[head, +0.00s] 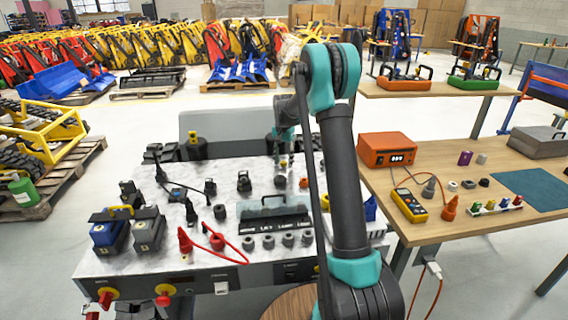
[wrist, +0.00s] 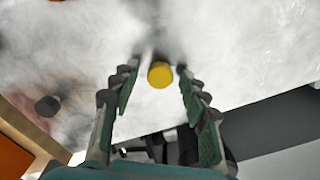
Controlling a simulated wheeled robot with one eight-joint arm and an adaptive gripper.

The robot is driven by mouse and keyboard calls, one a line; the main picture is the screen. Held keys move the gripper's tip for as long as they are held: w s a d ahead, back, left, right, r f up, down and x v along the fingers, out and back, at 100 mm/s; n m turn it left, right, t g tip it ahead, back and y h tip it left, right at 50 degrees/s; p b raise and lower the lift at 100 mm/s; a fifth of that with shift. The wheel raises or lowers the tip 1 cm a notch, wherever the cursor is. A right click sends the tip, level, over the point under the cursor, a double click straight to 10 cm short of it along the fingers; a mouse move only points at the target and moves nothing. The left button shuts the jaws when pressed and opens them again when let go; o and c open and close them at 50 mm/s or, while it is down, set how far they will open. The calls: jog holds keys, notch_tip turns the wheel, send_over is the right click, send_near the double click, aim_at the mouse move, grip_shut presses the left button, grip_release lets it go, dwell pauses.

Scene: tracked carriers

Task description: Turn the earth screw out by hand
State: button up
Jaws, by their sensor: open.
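A round yellow knob (wrist: 160,75) shows end-on in the wrist view, between and just beyond my fingertips; I take it for the earth screw's head, though its shank is hidden. My gripper (wrist: 157,88) is open, one finger on each side of the knob, with clear gaps. In the head view my gripper (head: 285,158) points down over the back right part of the marbled bench top (head: 240,190). The knob is too small there to make out surely behind my arm.
A dark round peg (wrist: 47,106) stands to the left in the wrist view. On the bench are a black tray (head: 275,222), a red lead (head: 228,248) and two battery-like blocks (head: 148,232). A wooden table (head: 440,225) with an orange box (head: 386,150) adjoins at right.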

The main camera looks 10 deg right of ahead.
jog(key=m, duration=1)
jog(key=shift+m, duration=0.4)
jog(key=shift+c, duration=0.3)
jog(key=c, duration=0.9)
jog(key=n, duration=0.7)
jog(key=shift+n, duration=1.4)
